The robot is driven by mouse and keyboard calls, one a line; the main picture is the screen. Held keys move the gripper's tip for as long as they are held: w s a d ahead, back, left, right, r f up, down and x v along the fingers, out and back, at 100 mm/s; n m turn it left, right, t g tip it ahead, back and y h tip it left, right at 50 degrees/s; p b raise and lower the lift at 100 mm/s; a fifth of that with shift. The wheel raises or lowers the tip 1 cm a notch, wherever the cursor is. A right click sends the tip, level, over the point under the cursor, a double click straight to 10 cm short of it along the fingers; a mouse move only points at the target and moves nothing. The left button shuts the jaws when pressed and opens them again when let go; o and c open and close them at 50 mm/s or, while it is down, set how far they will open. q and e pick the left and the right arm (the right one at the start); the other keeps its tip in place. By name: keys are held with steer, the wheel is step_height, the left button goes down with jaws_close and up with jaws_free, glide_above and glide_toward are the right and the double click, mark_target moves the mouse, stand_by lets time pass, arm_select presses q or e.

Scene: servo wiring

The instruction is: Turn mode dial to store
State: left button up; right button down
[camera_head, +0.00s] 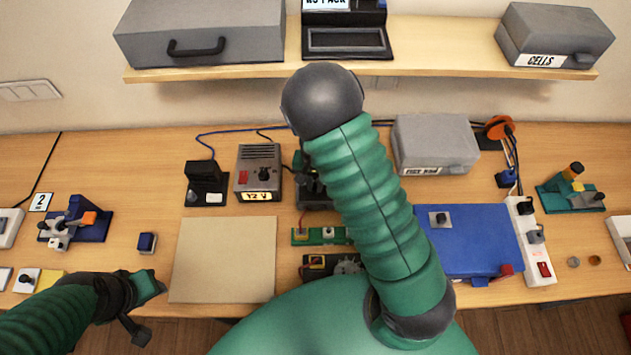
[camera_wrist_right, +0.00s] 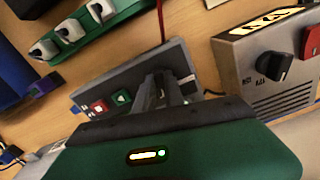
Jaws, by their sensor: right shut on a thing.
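A grey control unit with a red and a green button lies under my right gripper (camera_wrist_right: 165,88); its bare face shows in the right wrist view (camera_wrist_right: 132,86). My right fingers are closed on a small part at this unit, likely the mode dial, which they hide along with any store mark. In the head view my right arm covers most of the unit (camera_head: 316,203). My left gripper (camera_head: 148,288) hangs over the front left of the bench, apart from everything; its fingers are too unclear to judge.
A 12 V box (camera_wrist_right: 250,78) with a black knob and red switch stands close beside my right gripper. A green strip (camera_wrist_right: 100,28) with several switches is near. A blue case (camera_head: 470,240) lies right. A tan mat (camera_head: 223,260) is bare.

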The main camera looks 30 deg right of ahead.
steer(key=m+p, duration=0.1)
steer(key=m, duration=0.2)
steer(key=m+p, duration=0.1)
steer(key=m, duration=0.1)
steer(key=shift+w+r+m+p, duration=0.2)
steer(key=shift+w+m+p, duration=0.05)
steer(key=shift+m+p, duration=0.05)
steer(key=shift+w+f+m+p, duration=0.1)
steer(key=shift+m+p, duration=0.7)
steer(key=shift+m, duration=1.1)
steer(key=c, duration=1.4)
jaws_free()
steer(key=shift+f, duration=0.1)
steer(key=shift+c, duration=0.2)
step_height(320, 180, up, 17)
steer(key=shift+f+b, duration=0.15)
steer(key=shift+b, duration=0.25)
steer(key=shift+w, duration=0.1)
